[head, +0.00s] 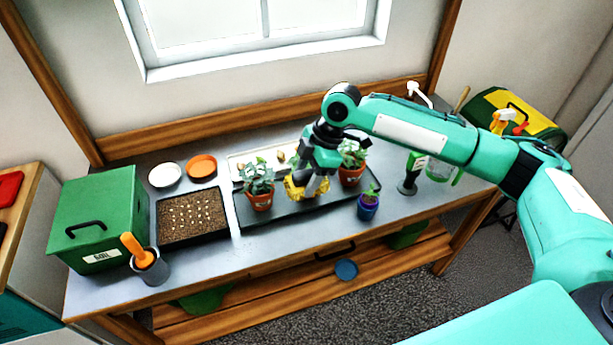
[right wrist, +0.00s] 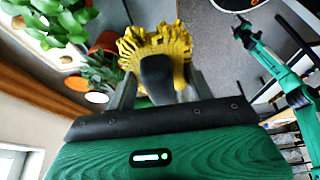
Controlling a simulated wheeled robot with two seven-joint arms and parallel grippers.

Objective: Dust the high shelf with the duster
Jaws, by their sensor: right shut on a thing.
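My right gripper (head: 312,184) reaches over the potting bench and is shut on a duster with a yellow fluffy head (head: 294,190). In the right wrist view the yellow duster head (right wrist: 165,43) sticks out beyond the fingers, with its dark handle between them. In the head view it hangs low among the potted plants; I cannot tell whether it touches them or the tray. A teal arm with a dark end (right wrist: 243,32), probably my left, shows small in the right wrist view; its jaws are unclear. No high shelf can be made out.
Potted succulents (head: 259,185) and (head: 351,163) flank the duster, with a blue pot (head: 368,205) in front. A seed tray (head: 191,214), a green box (head: 98,218) and a grey cup (head: 151,268) stand left. A spray bottle (head: 411,172) stands right. The bench's front strip is mostly clear.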

